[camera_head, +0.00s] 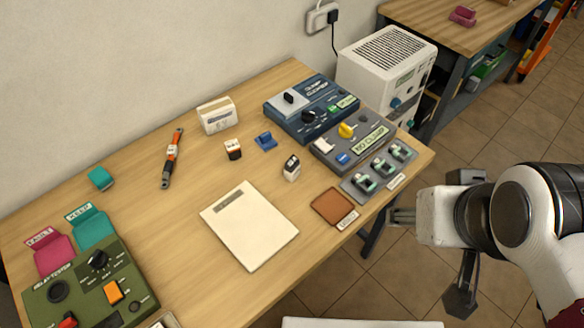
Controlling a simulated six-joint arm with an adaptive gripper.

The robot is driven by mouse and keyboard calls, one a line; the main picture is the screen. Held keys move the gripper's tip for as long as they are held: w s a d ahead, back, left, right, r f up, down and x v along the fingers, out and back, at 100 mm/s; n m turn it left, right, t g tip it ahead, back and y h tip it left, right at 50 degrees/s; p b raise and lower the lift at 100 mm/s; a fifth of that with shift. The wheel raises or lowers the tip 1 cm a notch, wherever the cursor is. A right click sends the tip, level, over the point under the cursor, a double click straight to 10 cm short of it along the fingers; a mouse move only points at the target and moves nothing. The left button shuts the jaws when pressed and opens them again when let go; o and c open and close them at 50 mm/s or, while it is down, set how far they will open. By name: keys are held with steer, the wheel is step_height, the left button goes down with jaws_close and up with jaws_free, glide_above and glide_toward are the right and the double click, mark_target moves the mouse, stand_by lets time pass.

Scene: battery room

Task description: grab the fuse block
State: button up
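No part is plainly labelled as the fuse block, and I cannot tell which one it is. A teal block (101,178) lies at the far left. My gripper (403,216) is off the table's right edge, apart from all of them. Its fingers are small and partly hidden by my wrist, so its opening is unclear.
A blue unit (312,116) and a grey switch panel (335,148) stand at the back right. A brown pad (333,205) and white sheet (249,226) lie in front. A green tester (84,285) is at lower left. Bare wood (185,220) lies left of the sheet.

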steer(key=shift+w, duration=0.1)
steer(key=w+d+f+n+t, duration=0.1)
steer(key=w+f+n+t, duration=0.15)
steer(key=w, duration=1.05)
steer(key=w+d+f+n+t, duration=0.1)
steer(key=w+d+f+n, duration=0.2)
steer(key=w, duration=0.9)
steer(key=w+a+f+n+y, duration=0.2)
steer(key=w+a+f, duration=0.2)
steer(key=f, duration=0.1)
steer(key=n+g+y, duration=0.2)
steer(key=n+y, duration=0.2)
steer(key=y, duration=0.5)
glide_toward(292, 168)
steer(key=w, duration=0.2)
steer(key=w+f, duration=0.1)
steer(key=w, duration=0.1)
steer(key=shift+a+f, duration=0.15)
steer(key=shift+a, duration=0.1)
steer(key=shift+s+a+f+y, duration=0.2)
steer(key=shift+s+a+y, duration=0.1)
steer(key=shift+s+a, duration=0.25)
steer(key=shift+a, duration=0.1)
